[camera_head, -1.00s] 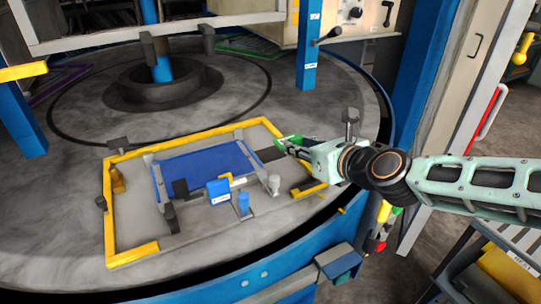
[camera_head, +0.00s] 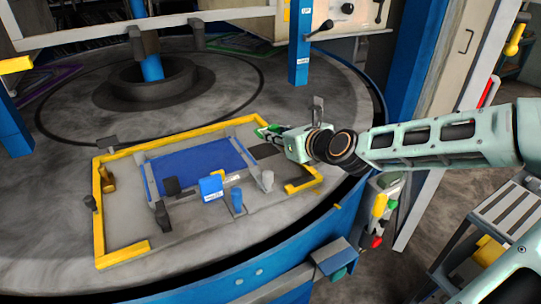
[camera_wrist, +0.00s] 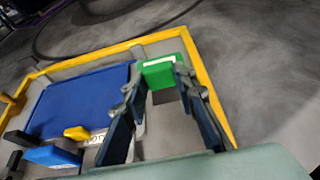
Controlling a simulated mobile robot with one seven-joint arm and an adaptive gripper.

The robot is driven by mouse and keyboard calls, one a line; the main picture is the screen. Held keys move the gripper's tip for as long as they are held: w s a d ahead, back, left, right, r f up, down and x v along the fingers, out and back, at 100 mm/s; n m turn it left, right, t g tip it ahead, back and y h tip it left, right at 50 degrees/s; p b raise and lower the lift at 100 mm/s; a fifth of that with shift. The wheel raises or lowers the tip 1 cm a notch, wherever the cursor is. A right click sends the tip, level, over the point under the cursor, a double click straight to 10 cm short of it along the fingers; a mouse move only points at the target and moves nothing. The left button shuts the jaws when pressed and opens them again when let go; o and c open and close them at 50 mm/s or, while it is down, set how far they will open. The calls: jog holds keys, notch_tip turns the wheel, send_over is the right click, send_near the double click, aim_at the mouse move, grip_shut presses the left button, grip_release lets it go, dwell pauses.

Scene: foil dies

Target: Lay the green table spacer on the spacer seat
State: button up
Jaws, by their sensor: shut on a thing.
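The green table spacer (camera_wrist: 160,72) is a green block with a pale strip on its upper edge. My gripper (camera_wrist: 160,84) is shut on it, with the spacer across the fingertips in the wrist view. In the head view my gripper (camera_head: 272,132) and the spacer (camera_head: 263,131) are over the far right part of the yellow-framed area, by the blue plate's far right corner. A dark flat patch (camera_head: 262,151) lies right of the blue plate; I cannot tell whether it is the spacer seat. I cannot tell whether the spacer touches the surface below.
The blue plate (camera_head: 200,160) lies inside a yellow frame (camera_head: 99,215) on the round grey table (camera_head: 60,200). A blue block (camera_head: 210,187), a dark block (camera_head: 172,186) and small posts stand along its near edge. A blue post (camera_head: 300,45) rises behind my gripper.

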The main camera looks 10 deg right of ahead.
jog(key=b, duration=0.2)
send_over(271, 159)
notch_tip(271, 159, down, 6)
jog(key=shift+w+a+r, duration=0.1)
jog(key=shift+w, duration=0.05)
notch_tip(271, 159, down, 3)
jog(key=shift+f+b, duration=0.1)
jog(key=shift+b, duration=0.5)
jog(key=o, duration=1.1)
